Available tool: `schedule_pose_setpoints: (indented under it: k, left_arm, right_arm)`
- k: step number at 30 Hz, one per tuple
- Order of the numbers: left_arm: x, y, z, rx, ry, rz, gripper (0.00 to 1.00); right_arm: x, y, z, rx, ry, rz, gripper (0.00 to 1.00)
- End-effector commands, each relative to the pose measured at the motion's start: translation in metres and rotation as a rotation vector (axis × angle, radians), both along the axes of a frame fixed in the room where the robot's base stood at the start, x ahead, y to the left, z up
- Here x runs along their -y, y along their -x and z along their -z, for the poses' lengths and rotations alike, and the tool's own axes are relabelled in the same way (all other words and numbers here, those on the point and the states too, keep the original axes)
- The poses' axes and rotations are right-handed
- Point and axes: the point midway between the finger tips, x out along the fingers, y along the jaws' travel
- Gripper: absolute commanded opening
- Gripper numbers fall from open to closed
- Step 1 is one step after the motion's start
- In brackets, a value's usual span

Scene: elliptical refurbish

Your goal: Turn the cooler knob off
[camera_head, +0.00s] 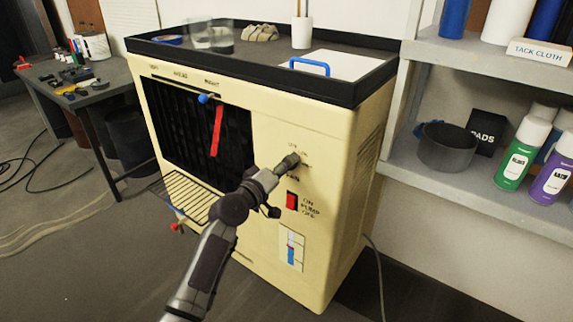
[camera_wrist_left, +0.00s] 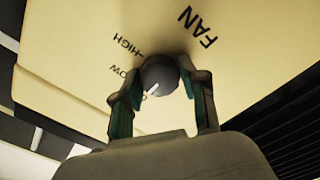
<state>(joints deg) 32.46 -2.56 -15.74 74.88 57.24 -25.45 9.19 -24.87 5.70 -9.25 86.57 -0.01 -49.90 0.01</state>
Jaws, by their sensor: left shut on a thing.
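The cream cooler (camera_head: 335,135) stands in the middle of the head view. My left arm reaches up to its front panel. My left gripper (camera_head: 290,160) is at the fan knob, above the red pump switch (camera_head: 292,201); the knob is hidden by it in the head view. In the left wrist view the round dark knob (camera_wrist_left: 159,77) sits between the two fingers of my left gripper (camera_wrist_left: 158,74), which is shut on it. The knob's white mark points down and left, near a partly hidden label below LOW. My right gripper is not in view.
A black-rimmed tray top (camera_head: 340,92) on the cooler holds a cup, a cloth and a board. A shelf (camera_head: 470,60) with cans and a pot stands close on the right. A cluttered workbench (camera_head: 75,85) is at the left. The floor in front is clear.

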Motion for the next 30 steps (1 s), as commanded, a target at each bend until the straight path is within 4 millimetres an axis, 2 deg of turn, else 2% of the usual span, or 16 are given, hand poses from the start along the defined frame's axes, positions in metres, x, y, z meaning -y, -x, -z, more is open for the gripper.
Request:
schedule_pose_setpoints:
  k: [9, 10, 14, 24, 30]
  left_arm:
    - [0.0, 0.0, 0.001, -0.005, 0.004, 0.0, 0.08]
    - [0.0, 0.0, 0.001, -0.005, 0.004, 0.0, 0.46]
    - [0.0, 0.0, 0.001, -0.004, 0.003, 0.0, 0.68]
    - [-0.001, 0.001, 0.001, -0.002, 0.002, 0.0, 0.68]
    - [-0.016, 0.021, 0.001, -0.001, 0.001, -0.001, 0.68]
  right_arm:
    - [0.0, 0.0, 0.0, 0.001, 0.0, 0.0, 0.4]
    - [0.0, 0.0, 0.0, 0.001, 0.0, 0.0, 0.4]
    - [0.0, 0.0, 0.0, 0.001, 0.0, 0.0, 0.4]
    - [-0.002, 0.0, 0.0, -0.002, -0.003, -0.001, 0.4]
    - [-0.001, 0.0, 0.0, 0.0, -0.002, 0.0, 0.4]
